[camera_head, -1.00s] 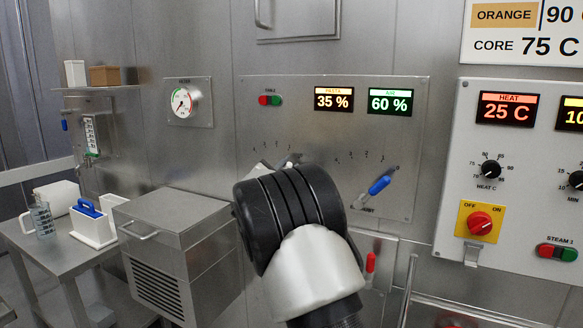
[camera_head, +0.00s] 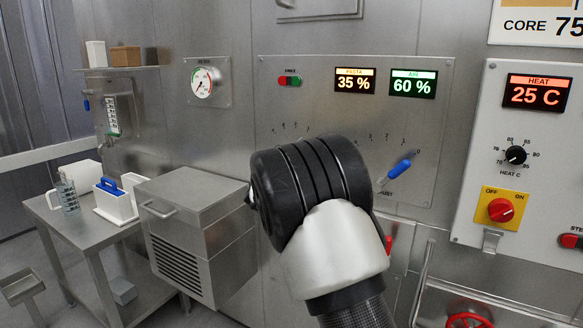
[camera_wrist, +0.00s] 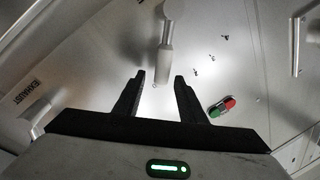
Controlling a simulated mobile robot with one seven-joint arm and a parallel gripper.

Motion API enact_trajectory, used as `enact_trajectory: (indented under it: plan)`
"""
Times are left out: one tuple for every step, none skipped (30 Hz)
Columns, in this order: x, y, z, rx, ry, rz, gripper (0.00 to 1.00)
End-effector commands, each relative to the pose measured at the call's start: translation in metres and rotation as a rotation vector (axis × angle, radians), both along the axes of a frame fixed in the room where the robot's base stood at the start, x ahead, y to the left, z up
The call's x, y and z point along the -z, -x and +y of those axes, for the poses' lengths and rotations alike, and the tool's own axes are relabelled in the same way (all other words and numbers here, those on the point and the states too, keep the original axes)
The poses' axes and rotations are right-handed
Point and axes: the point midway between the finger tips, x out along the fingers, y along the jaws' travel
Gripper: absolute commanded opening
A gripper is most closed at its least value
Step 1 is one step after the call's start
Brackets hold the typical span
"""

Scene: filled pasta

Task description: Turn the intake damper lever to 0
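My gripper (camera_wrist: 159,98) is open and empty in the wrist view, its two dark fingers apart. A lever with a pale grip (camera_wrist: 164,66) stands just beyond the fingertips, roughly in line with the gap; I cannot tell if they touch. It appears to be the intake damper lever. In the head view, my wrist hides this lever and my fingers, and the lower part of its scale. The scale's upper marks (camera_head: 290,127) show above my arm. The lever's reading is not visible.
The blue-handled exhaust lever (camera_head: 400,170) is right of my arm, pointing near its 0. Above are a red-green button (camera_head: 289,81) and displays reading 35 % (camera_head: 354,81) and 60 % (camera_head: 413,84). A metal cabinet (camera_head: 196,241) stands left of my arm.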

Motion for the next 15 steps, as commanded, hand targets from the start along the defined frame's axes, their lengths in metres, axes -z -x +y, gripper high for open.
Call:
enact_trajectory:
  plan:
    - [0.000, 0.011, 0.007, -0.003, -0.002, 0.001, 0.37]
    - [0.001, 0.017, 0.010, -0.003, -0.002, 0.002, 0.37]
    - [0.002, 0.026, 0.015, -0.003, -0.001, 0.001, 0.37]
    - [0.003, 0.033, 0.018, -0.003, -0.001, 0.002, 0.37]
    - [0.004, 0.039, 0.022, -0.003, 0.000, 0.002, 0.37]
    - [0.005, 0.048, 0.026, -0.003, -0.002, 0.002, 0.37]
    - [0.007, 0.055, 0.030, -0.003, -0.002, 0.002, 0.37]
    - [0.008, 0.062, 0.033, -0.003, -0.002, 0.002, 0.37]
    - [0.009, 0.070, 0.038, -0.004, -0.002, 0.001, 0.37]
    - [0.010, 0.077, 0.041, -0.002, -0.002, 0.002, 0.37]
    - [0.011, 0.083, 0.043, -0.002, -0.002, 0.002, 0.37]
    - [0.012, 0.090, 0.048, -0.002, -0.002, 0.002, 0.37]
    - [0.013, 0.096, 0.051, -0.003, -0.002, 0.002, 0.37]
    - [0.014, 0.101, 0.053, -0.002, -0.002, 0.002, 0.37]
    - [0.015, 0.107, 0.056, -0.003, -0.001, 0.001, 0.37]
